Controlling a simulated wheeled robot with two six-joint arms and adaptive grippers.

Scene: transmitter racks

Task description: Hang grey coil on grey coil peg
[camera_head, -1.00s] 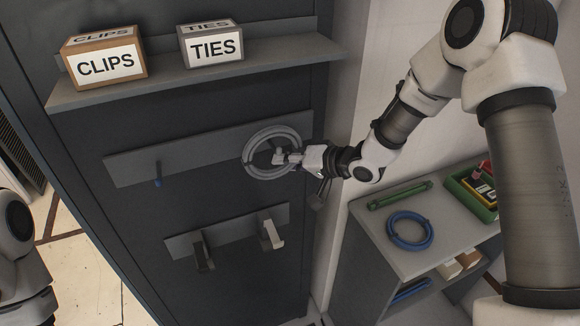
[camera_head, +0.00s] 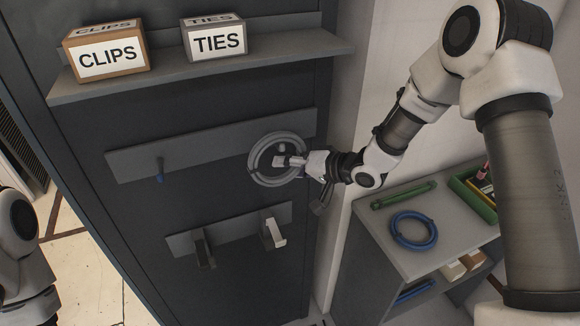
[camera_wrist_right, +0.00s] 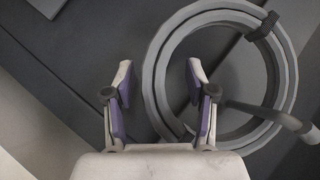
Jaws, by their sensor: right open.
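The grey coil (camera_head: 253,172) is upright against the upper grey peg rail, at the rail's right part. In the right wrist view the coil (camera_wrist_right: 289,72) has the grey coil peg (camera_wrist_right: 262,112) running out through its ring, with the peg's end in front of the coil. My right gripper (camera_head: 282,161) is at the coil in the head view. In the wrist view its fingers (camera_wrist_right: 160,90) are spread, one outside the ring and one over its opening, with the coil's side beyond them. Whether a finger still touches the coil is unclear. My left gripper is out of view.
Below are a dark hook (camera_head: 203,250) and a white hook (camera_head: 274,232). The CLIPS box (camera_head: 108,55) and TIES box (camera_head: 214,40) stand above. A blue coil (camera_head: 413,245) lies on the side shelf.

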